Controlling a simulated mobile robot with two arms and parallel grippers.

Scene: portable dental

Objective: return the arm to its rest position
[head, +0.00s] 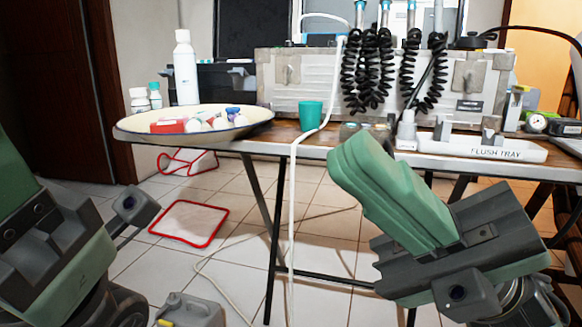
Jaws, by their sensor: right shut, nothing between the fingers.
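My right gripper (355,158) is at the lower right, in front of the table. Its green fingers point up and to the left and are shut with nothing between them. Its fingertips overlap the table's front edge in the picture; I cannot tell how far apart they are in depth. My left gripper (14,185) is at the left edge, partly cut off by the frame. Its fingertips are not clearly shown, so its opening cannot be told.
The table (260,144) carries an oval basin (128,131) of small items, a teal cup (310,115), a metal case (300,72) with coiled hoses, and a flush tray (490,153). A grey jug (195,310) and red-edged signs (190,222) are on the floor. A white tube (292,210) hangs down.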

